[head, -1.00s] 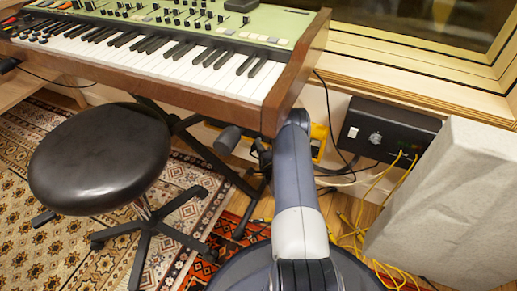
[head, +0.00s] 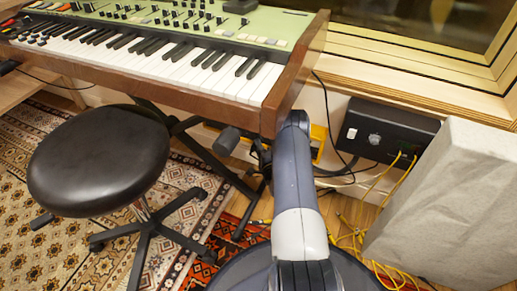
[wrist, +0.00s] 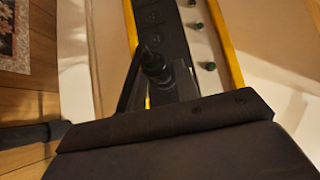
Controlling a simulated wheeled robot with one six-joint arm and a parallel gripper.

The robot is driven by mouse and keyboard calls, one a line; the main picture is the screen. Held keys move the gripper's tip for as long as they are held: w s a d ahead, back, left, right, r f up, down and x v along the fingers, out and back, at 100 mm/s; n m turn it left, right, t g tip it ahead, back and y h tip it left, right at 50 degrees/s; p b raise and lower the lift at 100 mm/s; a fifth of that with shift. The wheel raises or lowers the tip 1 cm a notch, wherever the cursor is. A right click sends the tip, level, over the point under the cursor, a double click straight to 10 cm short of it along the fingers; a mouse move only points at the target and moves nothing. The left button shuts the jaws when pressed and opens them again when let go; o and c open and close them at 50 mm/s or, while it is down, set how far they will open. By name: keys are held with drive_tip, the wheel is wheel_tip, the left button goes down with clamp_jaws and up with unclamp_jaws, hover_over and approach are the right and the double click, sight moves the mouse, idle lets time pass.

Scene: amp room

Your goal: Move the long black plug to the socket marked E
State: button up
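In the wrist view a dark socket strip (wrist: 152,18) with yellow edges runs up the picture, with round sockets along it. A black plug (wrist: 154,62) stands at the strip, below the visible sockets. My gripper (wrist: 160,78) is around this plug, one dark finger on each side. Whether the fingers press on it is not clear. The plug's lower part is hidden by my gripper. No socket letters can be read. In the head view part of the yellow-edged strip (head: 318,139) shows under the keyboard's right end; my arm hides the gripper there.
Green-tipped pegs (wrist: 197,27) line the strip's right side. A black stool (head: 98,160) stands left, a black box (head: 387,130) and a grey panel (head: 450,210) right. Yellow cables (head: 355,235) lie on the floor.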

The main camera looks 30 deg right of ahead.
drive_tip(key=o, duration=0.3)
drive_tip(key=shift+o, duration=0.2)
drive_tip(key=s+a+p, duration=0.1)
drive_tip(key=s+p, duration=0.3)
drive_tip(key=s, duration=0.6)
drive_tip(key=shift+s, duration=0.35)
drive_tip(key=shift+w+a, duration=0.1)
drive_tip(key=w+b, duration=0.4)
drive_tip(key=w, duration=0.6)
drive_tip(key=shift+w+d, duration=0.15)
drive_tip(key=shift+d, duration=0.3)
